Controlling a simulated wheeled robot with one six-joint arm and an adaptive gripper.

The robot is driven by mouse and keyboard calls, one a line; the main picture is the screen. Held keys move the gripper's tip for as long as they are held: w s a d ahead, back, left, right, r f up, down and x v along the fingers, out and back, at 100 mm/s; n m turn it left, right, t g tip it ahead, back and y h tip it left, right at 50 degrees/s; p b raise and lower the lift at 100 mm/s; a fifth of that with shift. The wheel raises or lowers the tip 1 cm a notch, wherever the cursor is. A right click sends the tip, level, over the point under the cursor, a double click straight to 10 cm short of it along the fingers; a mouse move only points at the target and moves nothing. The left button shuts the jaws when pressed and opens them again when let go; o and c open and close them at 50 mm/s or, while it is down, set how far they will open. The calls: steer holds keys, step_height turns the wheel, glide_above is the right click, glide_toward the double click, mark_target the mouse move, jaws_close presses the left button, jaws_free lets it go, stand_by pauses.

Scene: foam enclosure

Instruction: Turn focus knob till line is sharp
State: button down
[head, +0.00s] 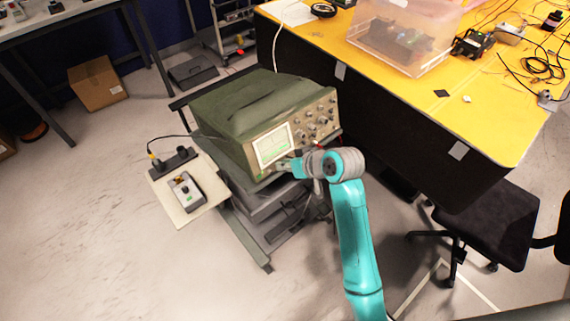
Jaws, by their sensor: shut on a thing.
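A green oscilloscope (262,102) stands on a grey cart, its front panel facing the lower right. Its lit screen (272,145) shows a pale green display, too small to tell whether the line is sharp. My gripper (291,164) is at the panel's lower edge, just below and right of the screen. It is shut on a small knob there, taken to be the focus knob, which the fingers hide. Several other knobs (316,122) show on the panel's right part, clear of the gripper.
The cart (262,216) has a side shelf (164,203) holding a small grey box (186,192) and a cabled black part. A yellow-topped table (420,105) stands close behind on the right. A black chair (487,220) is at the right.

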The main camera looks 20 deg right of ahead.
steer(key=shift+m+y, duration=0.4)
steer(key=shift+m, duration=0.1)
steer(key=c, duration=1.5)
jaws_free()
steer(key=shift+o, duration=0.2)
steer(key=v, duration=1.2)
